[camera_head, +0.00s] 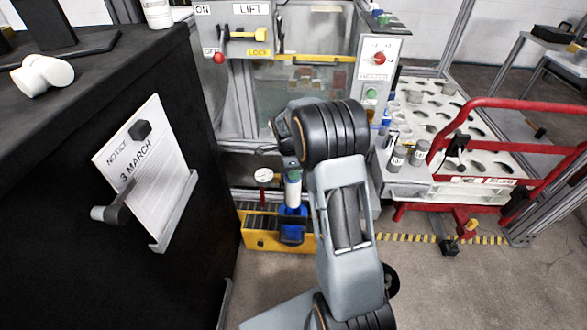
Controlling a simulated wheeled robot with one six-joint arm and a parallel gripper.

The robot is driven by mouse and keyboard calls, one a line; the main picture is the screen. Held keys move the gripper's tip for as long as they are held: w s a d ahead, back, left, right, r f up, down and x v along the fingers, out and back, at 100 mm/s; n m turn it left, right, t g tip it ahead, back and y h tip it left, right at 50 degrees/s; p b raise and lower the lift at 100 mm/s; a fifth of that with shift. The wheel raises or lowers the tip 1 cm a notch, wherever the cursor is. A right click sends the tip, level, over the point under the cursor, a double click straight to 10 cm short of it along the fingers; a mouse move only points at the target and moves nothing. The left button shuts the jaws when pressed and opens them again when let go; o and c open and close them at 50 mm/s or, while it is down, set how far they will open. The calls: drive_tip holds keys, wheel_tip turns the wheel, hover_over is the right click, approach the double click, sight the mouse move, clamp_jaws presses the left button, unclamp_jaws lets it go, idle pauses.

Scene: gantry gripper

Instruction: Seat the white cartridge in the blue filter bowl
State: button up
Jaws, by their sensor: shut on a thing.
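The blue filter bowl (292,224) is directly below the cartridge in the picture, at the yellow base. The cartridge's lower end meets the bowl's top edge in this view. I cannot tell whether it is inside the bowl or just above it.
A pressure gauge (264,175) stands close left of the cartridge. A black cabinet (120,240) fills the left side. A white rack with holes (455,150) and a red-railed cart (480,103) are on the right. The lift panel (236,30) is behind.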

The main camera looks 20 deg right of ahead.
sight(293, 185)
drive_tip(key=shift+f+b, duration=1.4)
drive_tip(key=shift+f, duration=0.95)
